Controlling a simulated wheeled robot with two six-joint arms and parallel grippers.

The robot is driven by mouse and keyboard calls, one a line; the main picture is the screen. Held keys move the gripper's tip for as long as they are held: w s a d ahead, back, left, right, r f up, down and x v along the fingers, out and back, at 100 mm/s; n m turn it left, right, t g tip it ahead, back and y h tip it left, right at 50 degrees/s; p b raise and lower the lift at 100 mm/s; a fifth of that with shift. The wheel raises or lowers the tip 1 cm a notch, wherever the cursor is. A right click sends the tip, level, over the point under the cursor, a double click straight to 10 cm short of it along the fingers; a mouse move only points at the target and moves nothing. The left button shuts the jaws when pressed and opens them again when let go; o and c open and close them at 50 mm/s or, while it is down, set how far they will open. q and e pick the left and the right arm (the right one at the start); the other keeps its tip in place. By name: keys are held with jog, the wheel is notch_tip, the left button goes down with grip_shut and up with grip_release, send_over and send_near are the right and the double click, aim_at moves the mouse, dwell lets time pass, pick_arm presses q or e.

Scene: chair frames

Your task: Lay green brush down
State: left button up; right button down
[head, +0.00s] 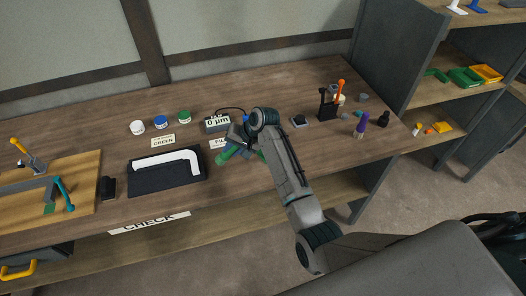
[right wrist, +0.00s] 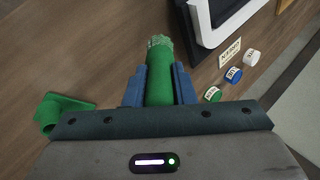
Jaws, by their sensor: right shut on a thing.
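My right gripper (right wrist: 158,88) is shut on the green brush (right wrist: 160,82), a green cylinder with a paler, rough bristle end pointing away from the wrist. The blue fingers press on both its sides, low over the wooden bench; I cannot tell whether it touches the wood. In the head view my right gripper (head: 238,140) is at mid-bench, partly hidden by its own arm. Green shows beside it there, but I cannot tell which green thing it is. A separate green holder-like piece (right wrist: 60,110) lies left of the gripper in the wrist view. My left gripper is not in view.
A white bent part (head: 168,159) lies on a black mat (head: 140,185) left of the gripper. White, blue and green-lidded jars (head: 161,122) and a gauge (head: 217,124) stand behind. A black holder (head: 327,108) and bottles stand right. Bare wood lies between.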

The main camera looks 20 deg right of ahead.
jog(key=shift+f, duration=0.8)
jog(key=c, duration=1.1)
grip_release()
jog(key=shift+b, duration=0.3)
jog(key=b+v, duration=0.3)
jog(key=v, duration=0.7)
jog(key=shift+s+d+r, duration=0.15)
jog(key=shift+r, duration=0.2)
